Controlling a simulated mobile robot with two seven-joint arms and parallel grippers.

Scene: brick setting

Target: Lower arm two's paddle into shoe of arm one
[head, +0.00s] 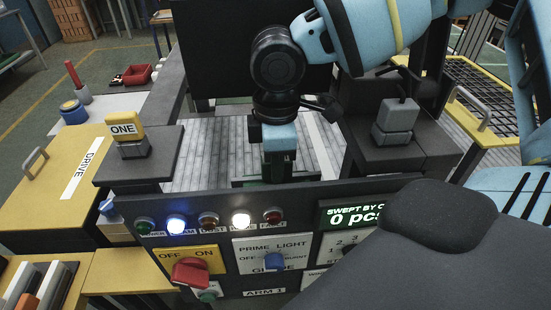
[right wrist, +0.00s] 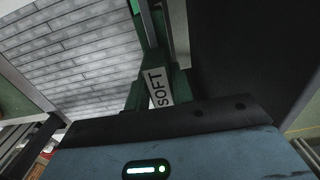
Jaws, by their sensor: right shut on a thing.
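My right gripper (head: 278,156) points down in the middle of the head view, over the far side of the control panel. It is shut on a dark green part (head: 278,170), mostly hidden behind the panel edge; I cannot tell whether this is the paddle or the shoe. In the right wrist view, green uprights (right wrist: 138,92) and a white label reading SOFT (right wrist: 158,88) stand just beyond the gripper's blue body. The fingertips and any contact between paddle and shoe are hidden. My left gripper is not in view.
A yellow-topped control marked ONE (head: 126,130) stands on the left pedestal and a grey one (head: 394,122) on the right pedestal. The panel has a red switch (head: 190,272), a blue knob (head: 275,261) and a lit display (head: 357,215). Grey planked floor (head: 212,150) lies behind.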

